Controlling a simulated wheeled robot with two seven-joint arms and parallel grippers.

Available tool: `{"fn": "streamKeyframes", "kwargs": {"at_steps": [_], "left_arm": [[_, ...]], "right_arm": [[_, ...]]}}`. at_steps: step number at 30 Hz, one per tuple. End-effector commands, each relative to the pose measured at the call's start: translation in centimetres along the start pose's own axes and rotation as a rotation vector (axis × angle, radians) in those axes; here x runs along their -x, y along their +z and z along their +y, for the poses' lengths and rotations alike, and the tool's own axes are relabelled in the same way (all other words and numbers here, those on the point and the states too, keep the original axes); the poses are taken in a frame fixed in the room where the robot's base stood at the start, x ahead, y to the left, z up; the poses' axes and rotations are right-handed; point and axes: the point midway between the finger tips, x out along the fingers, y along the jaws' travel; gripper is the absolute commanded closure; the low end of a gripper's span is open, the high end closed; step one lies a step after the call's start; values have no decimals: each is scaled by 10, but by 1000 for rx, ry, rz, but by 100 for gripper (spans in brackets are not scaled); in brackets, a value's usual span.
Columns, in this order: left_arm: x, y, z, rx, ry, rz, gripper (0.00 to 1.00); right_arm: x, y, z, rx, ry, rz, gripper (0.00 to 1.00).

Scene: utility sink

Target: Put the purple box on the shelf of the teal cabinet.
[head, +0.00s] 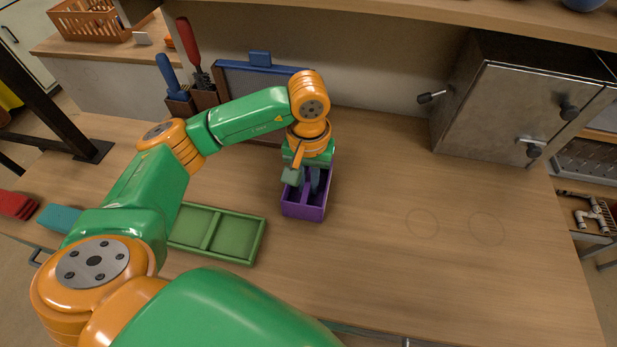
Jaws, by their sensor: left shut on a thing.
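The purple box (304,211) is an open, divided tray near the middle of the wooden worktop. My left gripper (306,182) points down into it from above and is shut on it; the exact grip on its wall or divider is partly hidden by the fingers. The box looks upright, and I cannot tell whether it touches the worktop. I see no teal cabinet in this view. My right gripper is not in view.
A green divided tray (241,236) lies left of the purple box. A teal block (58,217) and a red one (17,205) are at the left. A grey metal cabinet (497,113) stands at the back right. The worktop's right half is clear.

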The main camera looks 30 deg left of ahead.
Motion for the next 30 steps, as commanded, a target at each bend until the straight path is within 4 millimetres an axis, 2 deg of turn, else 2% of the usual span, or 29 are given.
{"fn": "streamKeyframes", "kwargs": {"at_steps": [7,8,11,19,22,23,26,30], "left_arm": [[-5,0,0,0,0,1,100],[-4,0,0,0,0,0,83],[-3,0,0,0,0,0,56],[-2,0,0,0,0,0,55],[4,0,0,0,1,0,55],[5,0,1,0,1,2,55],[22,-1,1,-1,3,5,55],[58,-1,1,-1,2,7,55]], "right_arm": [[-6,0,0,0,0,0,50],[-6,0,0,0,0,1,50],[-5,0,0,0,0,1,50],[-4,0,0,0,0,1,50],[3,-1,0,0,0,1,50],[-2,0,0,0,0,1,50],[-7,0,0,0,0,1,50],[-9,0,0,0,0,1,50]]}}
